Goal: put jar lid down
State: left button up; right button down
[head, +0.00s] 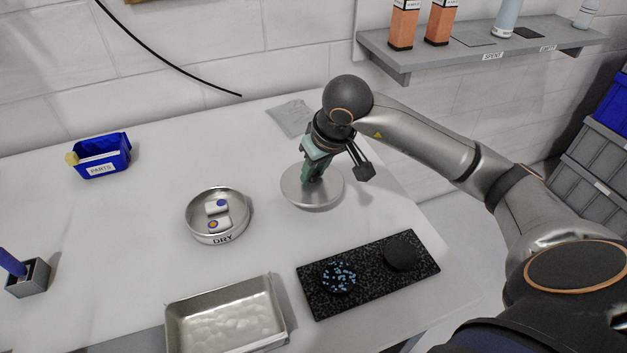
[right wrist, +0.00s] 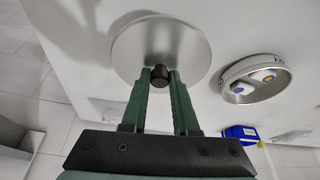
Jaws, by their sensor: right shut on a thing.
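The jar lid (head: 312,194) is a flat, round, silver disc over the white table in the head view. In the right wrist view the lid (right wrist: 138,48) shows with a small dark knob (right wrist: 160,76). My right gripper (head: 309,178) is above the lid, and its green fingers are shut on the knob, as the right wrist view shows (right wrist: 161,80). I cannot tell whether the lid touches the table or hangs just above it. My left gripper is not in view.
Left of the lid is a round metal dish (head: 203,230) marked DRY. A black speckled board (head: 362,276) and a metal tray (head: 180,337) lie in front. A blue PARTS bin (head: 117,150) stands at the back left. A grey sheet (head: 285,116) lies behind the lid.

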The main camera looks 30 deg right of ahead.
aim_at(314, 180)
jog(key=shift+w+d+f, duration=0.2)
jog(key=shift+w+f, duration=0.2)
jog(key=shift+f, duration=0.1)
jog(key=shift+w+d+f, duration=0.1)
jog(key=shift+f, duration=0.85)
jog(key=shift+w+d+f, duration=0.1)
jog(key=shift+f, duration=0.8)
jog(key=shift+f, duration=0.1)
jog(key=shift+f, duration=0.1)
jog(key=c, duration=0.7)
grip_release()
jog(key=shift+r+p, duration=0.3)
jog(key=shift+r, duration=0.2)
jog(key=v, duration=1)
jog(key=shift+s+r, duration=0.25)
jog(key=shift+r, duration=0.05)
jog(key=shift+s+a+r, duration=0.1)
jog(key=shift+s+r, duration=0.1)
jog(key=shift+r, duration=0.15)
